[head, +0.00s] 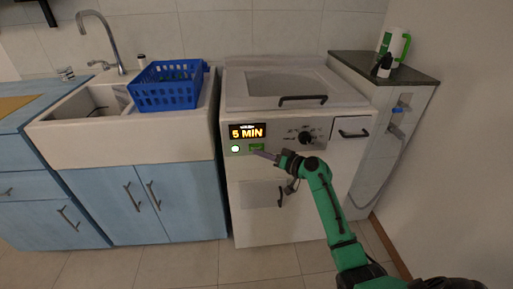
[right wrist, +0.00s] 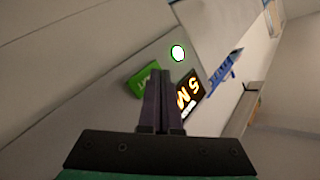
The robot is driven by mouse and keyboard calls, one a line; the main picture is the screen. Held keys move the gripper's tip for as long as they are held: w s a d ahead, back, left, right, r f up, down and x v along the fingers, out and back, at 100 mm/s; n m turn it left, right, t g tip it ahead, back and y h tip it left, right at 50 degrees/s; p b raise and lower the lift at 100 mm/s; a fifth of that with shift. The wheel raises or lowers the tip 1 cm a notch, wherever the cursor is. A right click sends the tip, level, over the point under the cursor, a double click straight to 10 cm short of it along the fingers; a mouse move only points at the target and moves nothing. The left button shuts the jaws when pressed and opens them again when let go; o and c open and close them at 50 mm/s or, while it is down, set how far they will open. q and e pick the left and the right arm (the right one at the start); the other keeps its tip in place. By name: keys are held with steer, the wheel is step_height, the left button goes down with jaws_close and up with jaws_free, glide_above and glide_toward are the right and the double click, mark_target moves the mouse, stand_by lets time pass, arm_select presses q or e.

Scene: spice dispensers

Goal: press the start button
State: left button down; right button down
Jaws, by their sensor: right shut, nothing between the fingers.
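The white washing machine (head: 267,220) has a front panel with a lit display (head: 247,131) reading "5 MIN". Below the display is a green rectangular button (head: 257,147) with small marks on it, which looks like the start button. A round pale light with a green rim (head: 236,149) sits to its left. My right gripper (head: 262,154) is shut and empty, its tips at the lower right of the green button. In the right wrist view the shut fingers (right wrist: 165,74) overlap the edge of the green button (right wrist: 142,80); I cannot tell whether they touch it. My left gripper is not in view.
A dark knob (head: 305,137) and a drawer with a handle (head: 352,133) are right of the gripper. The lid handle (head: 302,99) is above. A blue basket (head: 168,86) stands by the sink at the left. A dark-topped side counter (head: 385,70) stands at the right.

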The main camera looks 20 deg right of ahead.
steer(key=shift+s, duration=0.3)
steer(key=shift+a, duration=0.1)
steer(key=s, duration=0.1)
steer(key=s+a+p, duration=0.1)
steer(key=s, duration=0.1)
steer(key=s+p, duration=0.1)
steer(key=shift+s+a, duration=0.3)
steer(key=shift+s, duration=0.05)
stand_by(0.5)
